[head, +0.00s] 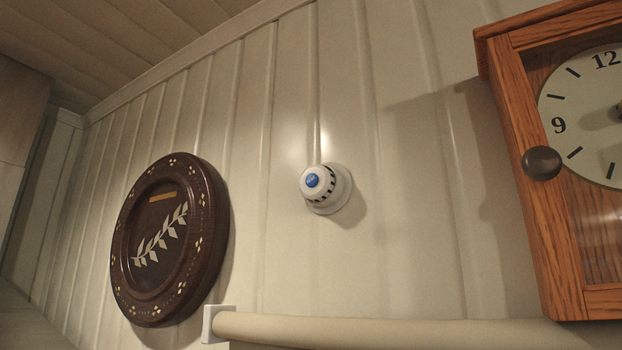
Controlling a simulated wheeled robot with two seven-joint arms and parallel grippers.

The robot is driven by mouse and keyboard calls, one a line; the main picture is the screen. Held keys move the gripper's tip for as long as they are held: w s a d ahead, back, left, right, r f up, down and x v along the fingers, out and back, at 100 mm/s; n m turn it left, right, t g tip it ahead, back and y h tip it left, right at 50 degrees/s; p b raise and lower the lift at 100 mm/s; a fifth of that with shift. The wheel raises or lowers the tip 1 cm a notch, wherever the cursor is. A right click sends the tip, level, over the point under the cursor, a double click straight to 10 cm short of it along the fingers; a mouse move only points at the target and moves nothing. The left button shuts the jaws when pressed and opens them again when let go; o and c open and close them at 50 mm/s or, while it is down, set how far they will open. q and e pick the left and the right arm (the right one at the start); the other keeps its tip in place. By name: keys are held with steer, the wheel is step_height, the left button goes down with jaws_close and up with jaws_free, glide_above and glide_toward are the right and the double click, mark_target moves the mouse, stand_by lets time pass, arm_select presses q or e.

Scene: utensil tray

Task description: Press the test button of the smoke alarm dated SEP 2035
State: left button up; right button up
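A small round white smoke alarm (326,188) is fixed to the pale panelled wall in the middle of the head view. It has a dark slotted band around its side. A blue test button (312,180) sits on its front face, with marks too small to read. I cannot see a date on the alarm. Neither of my grippers is in view.
A wooden wall clock (551,230) with a dark knob (541,163) juts out at the right. A dark round plaque (206,241) with a leaf design hangs at the left. A cream horizontal rail (400,331) runs below the alarm. The wall around the alarm is clear.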

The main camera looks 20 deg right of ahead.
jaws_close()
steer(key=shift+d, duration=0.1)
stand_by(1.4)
